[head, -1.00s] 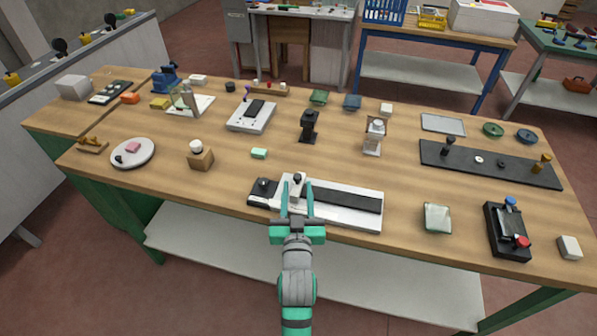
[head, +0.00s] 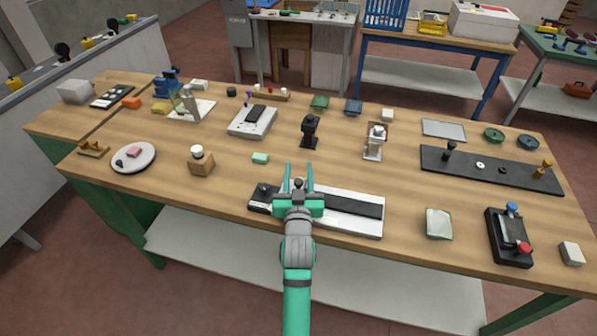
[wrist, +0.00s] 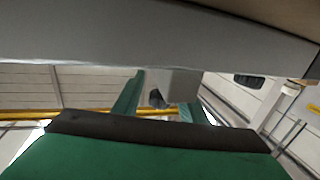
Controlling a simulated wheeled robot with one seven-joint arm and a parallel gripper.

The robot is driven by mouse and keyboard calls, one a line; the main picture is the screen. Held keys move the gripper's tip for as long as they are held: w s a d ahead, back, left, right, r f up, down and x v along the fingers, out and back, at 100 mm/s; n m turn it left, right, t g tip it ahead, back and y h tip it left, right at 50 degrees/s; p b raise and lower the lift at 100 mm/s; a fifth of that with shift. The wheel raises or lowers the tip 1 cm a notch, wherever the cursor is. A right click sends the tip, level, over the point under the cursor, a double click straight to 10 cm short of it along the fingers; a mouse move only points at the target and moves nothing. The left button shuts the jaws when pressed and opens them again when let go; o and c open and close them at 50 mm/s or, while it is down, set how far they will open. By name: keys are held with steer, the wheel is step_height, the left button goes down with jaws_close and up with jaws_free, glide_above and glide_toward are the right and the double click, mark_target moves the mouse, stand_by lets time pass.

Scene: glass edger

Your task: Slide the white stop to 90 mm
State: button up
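A long white guide (head: 352,225) with a black strip along its top lies near the table's front edge. Its white stop, topped by a dark knob (head: 299,183), is toward the guide's left end and largely hidden behind my gripper. My gripper (head: 298,168) reaches over the guide from the front, its two green fingers apart on either side of the knob. In the wrist view a dark knob (wrist: 157,97) and a pale grey block (wrist: 182,87) show between the fingers. I cannot tell whether either finger touches the stop. The millimetre scale is not readable.
A dark round knob (head: 263,188) is at the guide's left end. A glass piece (head: 438,223) and a black fixture with red and blue knobs (head: 508,236) stand to the right. Bare wood surrounds the guide's back side.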

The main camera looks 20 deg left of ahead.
mark_target(301, 185)
jaws_close()
steer(key=shift+d, duration=0.3)
steer(key=shift+o, duration=0.3)
jaws_free()
steer(key=shift+a, duration=0.1)
steer(key=shift+s+d, duration=0.2)
steer(key=shift+s, duration=0.2)
steer(key=v, duration=1)
steer(key=shift+r, duration=0.1)
